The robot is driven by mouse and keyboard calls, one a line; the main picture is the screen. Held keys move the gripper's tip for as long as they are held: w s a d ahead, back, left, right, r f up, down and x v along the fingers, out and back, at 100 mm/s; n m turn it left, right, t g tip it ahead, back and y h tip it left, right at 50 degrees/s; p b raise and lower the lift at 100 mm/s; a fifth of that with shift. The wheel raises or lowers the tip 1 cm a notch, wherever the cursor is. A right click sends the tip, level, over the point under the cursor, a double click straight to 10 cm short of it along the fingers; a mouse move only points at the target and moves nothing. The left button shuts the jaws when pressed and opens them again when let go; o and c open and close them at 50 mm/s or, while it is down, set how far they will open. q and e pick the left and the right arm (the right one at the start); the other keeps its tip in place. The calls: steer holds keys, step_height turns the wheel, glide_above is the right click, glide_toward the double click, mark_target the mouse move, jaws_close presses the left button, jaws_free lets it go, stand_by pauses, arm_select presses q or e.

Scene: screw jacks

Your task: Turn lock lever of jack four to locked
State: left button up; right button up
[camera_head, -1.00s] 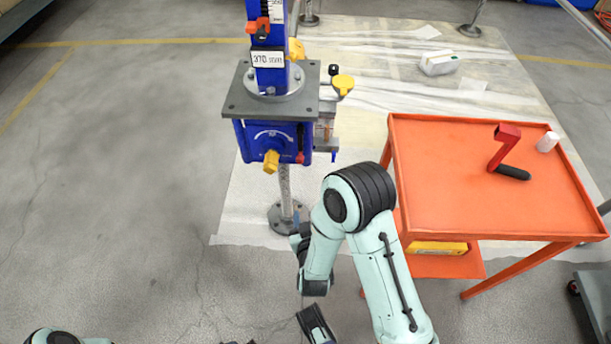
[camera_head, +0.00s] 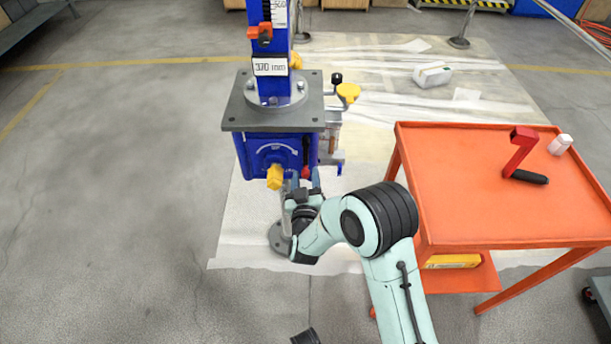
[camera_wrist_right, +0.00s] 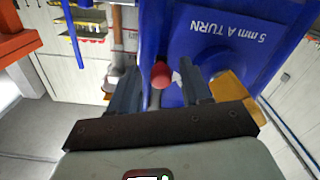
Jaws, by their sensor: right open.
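The blue jack (camera_head: 247,155) stands upright under a grey square plate. A red ball-ended lever (camera_head: 306,172) shows low on its front right; I take it for the lock lever. A yellow knob (camera_head: 274,177) is to its left. My right gripper (camera_head: 302,186) is just below the red ball, pointing up at the jack. In the right wrist view the gripper (camera_wrist_right: 160,86) is open, with the red ball (camera_wrist_right: 161,74) between or just beyond its fingertips; contact cannot be told.
An orange cart (camera_head: 460,200) stands to the right, with a red crank (camera_head: 522,153) and a white item (camera_head: 560,144) on top. A yellow-capped part (camera_head: 348,92) sticks out right of the jack. The floor to the left is clear.

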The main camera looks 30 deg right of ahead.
steer(key=shift+w+d, duration=0.3)
steer(key=shift+w, duration=0.25)
arm_select(q)
steer(key=shift+w+a, duration=0.1)
steer(key=shift+w, duration=0.1)
arm_select(e)
jaws_close()
